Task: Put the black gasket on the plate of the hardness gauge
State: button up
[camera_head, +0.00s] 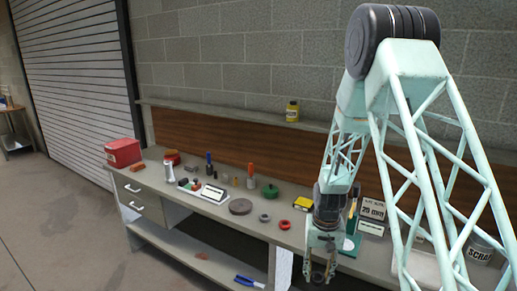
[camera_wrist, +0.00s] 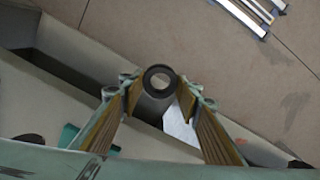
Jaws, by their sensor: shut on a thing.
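A black gasket (camera_wrist: 149,77), a dark ring with an open centre, is between the fingertips of my gripper (camera_wrist: 158,88) in the wrist view. The fingers are shut on it. In the head view my gripper (camera_head: 319,274) hangs low at the front of the bench, with the gasket too small there to make out clearly. A green-based stand (camera_head: 351,245) sits on the bench just right of and behind my gripper, partly hidden by my arm. It may be the hardness gauge; its plate cannot be made out.
The bench (camera_head: 225,212) holds a red ring (camera_head: 285,225), a grey ring (camera_head: 265,217), a brown disc (camera_head: 240,207) and a green lidded pot (camera_head: 270,191) left of my gripper. A scrap bucket (camera_head: 481,249) is at the right. Blue-handled pliers (camera_head: 248,281) lie on the lower shelf.

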jog(key=shift+s+a+f+n, duration=0.25)
jog(key=shift+s+f+n, duration=0.15)
jog(key=shift+n, duration=0.4)
dwell(0.4)
